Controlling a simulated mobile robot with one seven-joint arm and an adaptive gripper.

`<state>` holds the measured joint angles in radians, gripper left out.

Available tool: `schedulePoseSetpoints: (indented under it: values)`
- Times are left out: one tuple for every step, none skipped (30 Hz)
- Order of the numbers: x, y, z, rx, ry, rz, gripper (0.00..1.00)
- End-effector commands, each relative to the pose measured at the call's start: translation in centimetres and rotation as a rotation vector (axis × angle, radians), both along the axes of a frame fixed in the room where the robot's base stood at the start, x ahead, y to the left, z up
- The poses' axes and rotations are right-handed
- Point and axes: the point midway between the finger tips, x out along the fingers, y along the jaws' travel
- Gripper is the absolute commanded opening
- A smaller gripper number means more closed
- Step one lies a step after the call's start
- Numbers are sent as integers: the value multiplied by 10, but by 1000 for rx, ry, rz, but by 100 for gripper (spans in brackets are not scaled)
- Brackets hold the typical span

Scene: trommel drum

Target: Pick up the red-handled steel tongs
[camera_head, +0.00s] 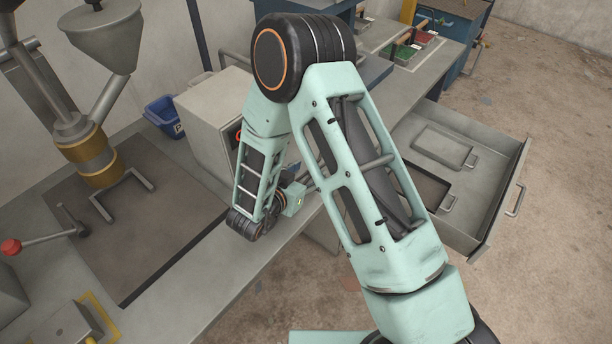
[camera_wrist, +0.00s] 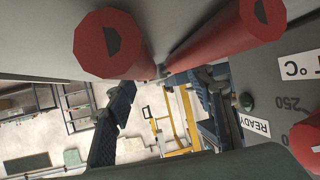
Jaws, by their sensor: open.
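In the wrist view, two thick red handles, which look like those of the tongs (camera_wrist: 215,38), fill the upper part of the picture close to the camera. They slant toward each other near a small grey metal piece; the rest of the steel is not clearly visible. My gripper (camera_wrist: 160,84) is open, its dark blue fingers spread apart below the handles, with nothing visibly held between them. In the head view, my arm covers this area, and I cannot make out the tongs or the fingers clearly.
A beige oven-like box (camera_head: 208,118) stands on the bench beside my arm; its READY panel (camera_wrist: 255,125) and a red knob (camera_wrist: 306,145) are close in the wrist view. An open drawer (camera_head: 480,175) with trays juts out at right. A blue bin (camera_head: 163,115) stands behind.

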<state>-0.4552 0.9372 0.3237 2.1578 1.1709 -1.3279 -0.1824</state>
Motion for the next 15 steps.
schedulePoseSetpoints:
  values:
    - [0, 0, 0, 0, 0, 0, 49]
    - [0, 0, 0, 0, 0, 0, 49]
    - [0, 0, 0, 0, 0, 0, 45]
    - [0, 0, 0, 0, 0, 0, 42]
    - [0, 0, 0, 0, 0, 0, 39]
    - [0, 0, 0, 0, 0, 0, 34]
    - [0, 0, 0, 0, 0, 0, 31]
    - [0, 0, 0, 0, 0, 0, 28]
    - [0, 0, 0, 0, 0, 0, 23]
    - [0, 0, 0, 0, 0, 0, 20]
    - [0, 0, 0, 0, 0, 0, 17]
    - [0, 0, 0, 0, 0, 0, 12]
    - [0, 0, 0, 0, 0, 0, 9]
    - [0, 0, 0, 0, 0, 0, 6]
    - [0, 0, 0, 0, 0, 0, 1]
